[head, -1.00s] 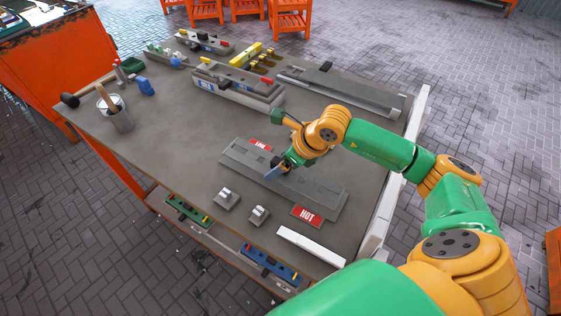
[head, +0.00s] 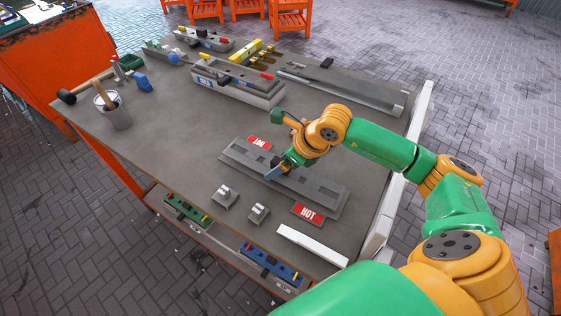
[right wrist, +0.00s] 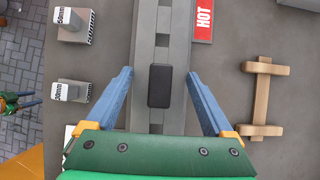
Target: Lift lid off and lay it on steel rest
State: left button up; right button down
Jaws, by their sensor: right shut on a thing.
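A long grey lid (right wrist: 160,45) lies flat over the grey mould (head: 230,151) near the middle of the bench; a black block (right wrist: 159,86) sits on top of it. My right gripper (head: 273,172) is down over it, its blue fingers on either side of the lid in the right wrist view (right wrist: 160,88), shut on it. I see no clear gap under the lid. A tan H-shaped stand (right wrist: 262,97) is to the right in the right wrist view; I cannot tell whether it is the steel rest. My left gripper is not in view.
Red labels (head: 308,215) lie beside the mould. Two small grey blocks (head: 225,198) (head: 259,214) and a white bar (head: 312,246) are near the front edge. A long grey tray (head: 345,92) lies at the back right. A bucket (head: 119,117) stands left. The bench's left centre is clear.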

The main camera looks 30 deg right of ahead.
jog(key=shift+f+b, duration=0.15)
jog(key=shift+b, duration=0.2)
dwell(0.7)
jog(key=shift+f+b, duration=0.2)
jog(key=shift+b, duration=0.15)
jog(key=shift+f+b, duration=0.2)
jog(key=shift+b, duration=0.1)
dwell(0.3)
grip_release()
jog(key=shift+s, duration=0.1)
jog(key=shift+r, duration=0.1)
notch_tip(320, 180, up, 7)
jog(key=p, duration=0.5)
dwell(0.3)
